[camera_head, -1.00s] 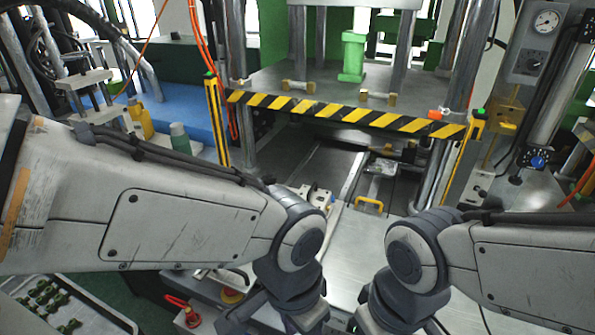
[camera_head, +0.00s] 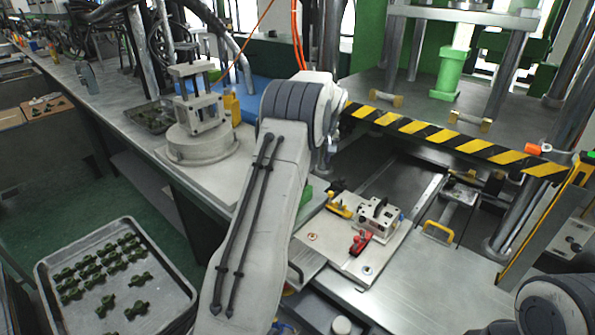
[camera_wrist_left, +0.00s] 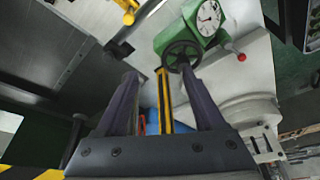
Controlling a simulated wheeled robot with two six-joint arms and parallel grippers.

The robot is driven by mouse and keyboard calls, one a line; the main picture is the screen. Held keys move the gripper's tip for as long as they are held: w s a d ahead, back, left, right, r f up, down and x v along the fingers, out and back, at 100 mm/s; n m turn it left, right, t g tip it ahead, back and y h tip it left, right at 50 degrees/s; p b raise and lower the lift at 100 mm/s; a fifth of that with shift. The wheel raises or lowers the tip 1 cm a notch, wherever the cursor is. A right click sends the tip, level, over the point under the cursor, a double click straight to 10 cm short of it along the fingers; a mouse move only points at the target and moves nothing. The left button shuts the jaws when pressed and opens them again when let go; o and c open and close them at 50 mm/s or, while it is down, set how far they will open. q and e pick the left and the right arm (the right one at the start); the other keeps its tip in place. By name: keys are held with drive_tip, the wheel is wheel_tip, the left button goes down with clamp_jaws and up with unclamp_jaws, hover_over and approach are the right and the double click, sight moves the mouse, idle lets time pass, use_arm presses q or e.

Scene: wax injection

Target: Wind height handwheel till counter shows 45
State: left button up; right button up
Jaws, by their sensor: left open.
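In the left wrist view a dark spoked handwheel (camera_wrist_left: 182,54) sits on a green housing (camera_wrist_left: 187,30) with a round white dial (camera_wrist_left: 209,17). The dial's reading is too small to make out, and I see no numbered counter. My left gripper (camera_wrist_left: 159,72) is open, its two fingers apart with nothing held between them. The handwheel shows just beyond the right-hand fingertip; I cannot tell the distance. In the head view my left arm's bulky links hide most of this gripper and the handwheel. My right gripper is out of view; only part of that arm shows at bottom right.
A yellow-and-black post (camera_wrist_left: 163,100) shows between the left fingers. A red-knobbed lever (camera_wrist_left: 241,57) is beside the housing. The striped press edge (camera_head: 450,140), a fixture plate (camera_head: 340,245) and a tray of green parts (camera_head: 177,292) surround my arm.

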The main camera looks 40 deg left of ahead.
use_arm(q)
drive_tip(key=shift+n+y, duration=0.3)
drive_tip(key=shift+n, duration=0.5)
drive_tip(key=a+f+p, duration=0.1)
drive_tip(key=a+f, duration=0.2)
drive_tip(key=w+a+f+p, duration=0.1)
drive_tip(key=a+f, duration=0.2)
drive_tip(key=a+f+p, duration=0.1)
drive_tip(key=a+f, duration=0.2)
drive_tip(key=shift+w+a+f, duration=0.25)
drive_tip(key=shift+a, duration=0.15)
drive_tip(key=shift+x, duration=0.85)
clamp_jaws()
